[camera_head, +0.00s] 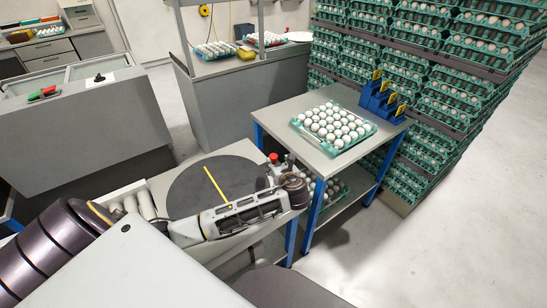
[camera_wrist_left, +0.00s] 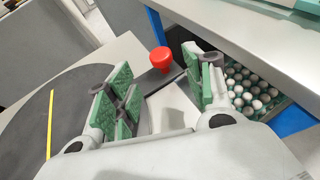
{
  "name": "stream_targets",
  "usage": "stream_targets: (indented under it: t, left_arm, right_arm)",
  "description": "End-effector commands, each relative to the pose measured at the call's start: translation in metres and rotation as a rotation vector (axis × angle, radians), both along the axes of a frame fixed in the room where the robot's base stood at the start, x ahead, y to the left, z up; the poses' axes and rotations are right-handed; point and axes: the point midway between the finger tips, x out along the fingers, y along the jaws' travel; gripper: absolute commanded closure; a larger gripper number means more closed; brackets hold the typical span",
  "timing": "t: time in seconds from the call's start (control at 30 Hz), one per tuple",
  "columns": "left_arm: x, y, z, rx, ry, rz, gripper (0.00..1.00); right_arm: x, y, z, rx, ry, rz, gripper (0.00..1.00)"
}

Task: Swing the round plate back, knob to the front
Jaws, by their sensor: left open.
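The round plate (camera_head: 190,185) is a dark grey disc set in a light grey table top, with a yellow line (camera_head: 216,185) across it. In the left wrist view the plate (camera_wrist_left: 25,120) shows at the left. The red knob (camera_head: 273,158) is at the plate's right side; in the left wrist view the knob (camera_wrist_left: 161,58) stands on a dark tab. My left gripper (camera_head: 282,172) is over the plate's right edge, close to the knob. In the left wrist view its green-padded fingers (camera_wrist_left: 160,82) are open, with the knob appearing between them. Contact cannot be told. My right gripper is not in view.
A blue-legged table (camera_head: 285,118) right of the plate holds a tray of white eggs (camera_head: 297,126) and blue holders (camera_head: 380,101). A lower egg tray (camera_wrist_left: 250,90) is under it. Tall egg tray stacks (camera_head: 420,90) stand behind. A grey cabinet (camera_head: 90,125) is at left.

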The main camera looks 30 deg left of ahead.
Motion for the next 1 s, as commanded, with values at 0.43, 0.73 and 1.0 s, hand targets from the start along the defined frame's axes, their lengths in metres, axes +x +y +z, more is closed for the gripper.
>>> stream_targets:
  t: [0.43, 0.73, 1.0]
  left_arm:
    - [0.039, 0.039, -0.024, 0.001, 0.001, 0.001, 0.48]
    - [0.058, 0.059, -0.035, 0.0, 0.0, 0.001, 0.48]
    - [0.063, 0.064, -0.037, -0.001, 0.001, 0.0, 0.48]
  right_arm:
    - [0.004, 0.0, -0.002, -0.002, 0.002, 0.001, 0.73]
    - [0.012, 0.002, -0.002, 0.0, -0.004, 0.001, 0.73]
    - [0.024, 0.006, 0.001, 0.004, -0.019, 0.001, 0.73]
